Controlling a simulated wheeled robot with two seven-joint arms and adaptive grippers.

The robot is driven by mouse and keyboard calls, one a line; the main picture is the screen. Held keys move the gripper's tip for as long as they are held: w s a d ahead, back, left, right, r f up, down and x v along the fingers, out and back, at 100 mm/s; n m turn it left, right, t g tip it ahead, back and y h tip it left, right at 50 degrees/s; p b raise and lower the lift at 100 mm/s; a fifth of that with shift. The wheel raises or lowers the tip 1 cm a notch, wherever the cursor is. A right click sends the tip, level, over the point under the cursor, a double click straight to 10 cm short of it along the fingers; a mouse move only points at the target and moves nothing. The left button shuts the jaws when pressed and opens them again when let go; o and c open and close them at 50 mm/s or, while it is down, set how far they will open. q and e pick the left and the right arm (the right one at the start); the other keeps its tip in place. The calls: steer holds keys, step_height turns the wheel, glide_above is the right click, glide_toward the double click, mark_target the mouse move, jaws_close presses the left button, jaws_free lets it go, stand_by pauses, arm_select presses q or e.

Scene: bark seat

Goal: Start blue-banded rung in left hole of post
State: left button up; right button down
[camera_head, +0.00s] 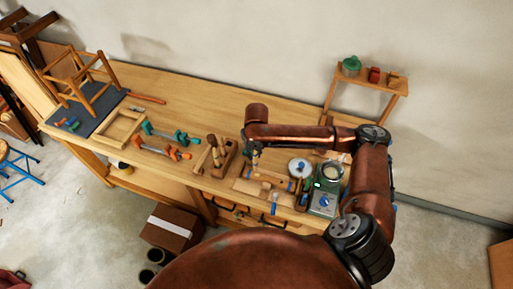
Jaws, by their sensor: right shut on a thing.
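My right gripper (256,158) hangs below my arm's wrist over the front middle of the bench. It is shut on a thin pale wooden piece, which looks like the rung; it is too small here to make out a blue band. A pale wooden bar (264,176), which looks like the post, lies on the bench just below and right of the gripper. Its holes are too small to tell apart, and I cannot tell whether the rung touches it. My left gripper is out of view.
On the wooden bench (190,95), a wooden holder (221,168) with upright tools stands left of the gripper. Clamps, a wooden frame (121,131) and a chair (83,80) are farther left. A grey-green device (325,196) stands at right. The bench's back strip is clear.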

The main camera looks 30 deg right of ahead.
mark_target(256, 158)
steer(key=shift+w+d+f+n+b, duration=0.1)
steer(key=shift+d+f+n+b, duration=0.1)
steer(key=shift+f+n+b, duration=0.55)
steer(key=shift+w+d+f+n+b, duration=0.1)
steer(key=shift+d+f+n+b, duration=0.15)
steer(key=shift+f+b, duration=0.85)
steer(key=shift+d+f+n+b, duration=0.2)
steer(key=shift+f+n+b, duration=0.3)
steer(key=shift+f+b, duration=0.45)
steer(key=shift+w+p, duration=0.15)
steer(key=shift+p, duration=0.35)
steer(key=shift+f+b, duration=0.3)
steer(key=shift+f, duration=0.65)
steer(key=c, duration=1.8)
jaws_free()
steer(key=shift+o, duration=0.2)
